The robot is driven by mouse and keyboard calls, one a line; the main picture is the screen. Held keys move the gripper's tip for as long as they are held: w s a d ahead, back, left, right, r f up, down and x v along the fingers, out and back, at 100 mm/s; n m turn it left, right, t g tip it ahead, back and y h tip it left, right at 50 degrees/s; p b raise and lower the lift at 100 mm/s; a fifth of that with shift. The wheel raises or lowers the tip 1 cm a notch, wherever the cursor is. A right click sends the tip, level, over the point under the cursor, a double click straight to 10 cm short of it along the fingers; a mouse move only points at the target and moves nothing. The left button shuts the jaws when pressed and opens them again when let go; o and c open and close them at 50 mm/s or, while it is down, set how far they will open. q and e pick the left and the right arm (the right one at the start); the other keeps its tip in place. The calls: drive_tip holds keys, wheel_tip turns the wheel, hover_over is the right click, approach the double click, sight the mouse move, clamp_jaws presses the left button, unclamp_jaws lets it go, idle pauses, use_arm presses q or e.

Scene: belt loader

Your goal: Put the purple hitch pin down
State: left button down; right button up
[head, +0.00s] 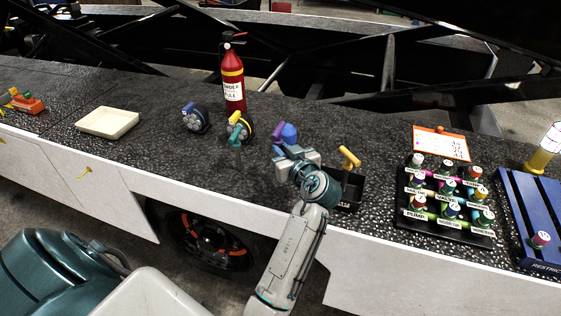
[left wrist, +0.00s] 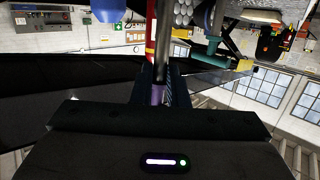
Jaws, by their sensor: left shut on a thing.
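My left gripper (head: 284,150) is over the dark speckled deck, near its front edge. It is shut on the purple hitch pin (head: 277,139), whose purple part shows just beyond the jaws. In the left wrist view a strip of purple on the hitch pin (left wrist: 158,95) shows between the dark fingers. Most of the pin is hidden by the gripper. I cannot tell whether its lower end touches the deck. My right gripper is not in view.
A labelled peg board (head: 412,232) is farther right.

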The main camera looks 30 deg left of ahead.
use_arm(q)
wheel_tip(320, 180, down, 4)
drive_tip(key=shift+w+a+f, duration=0.1)
drive_tip(key=shift+a+f, duration=0.05)
drive_tip(key=shift+f, duration=0.05)
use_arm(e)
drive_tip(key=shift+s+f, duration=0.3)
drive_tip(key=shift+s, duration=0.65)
use_arm(q)
drive_tip(key=shift+f, duration=0.1)
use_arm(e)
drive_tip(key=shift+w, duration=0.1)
use_arm(q)
drive_tip(key=c, duration=1.7)
unclamp_jaws()
drive_tip(key=shift+c, duration=0.2)
drive_tip(key=o, duration=0.3)
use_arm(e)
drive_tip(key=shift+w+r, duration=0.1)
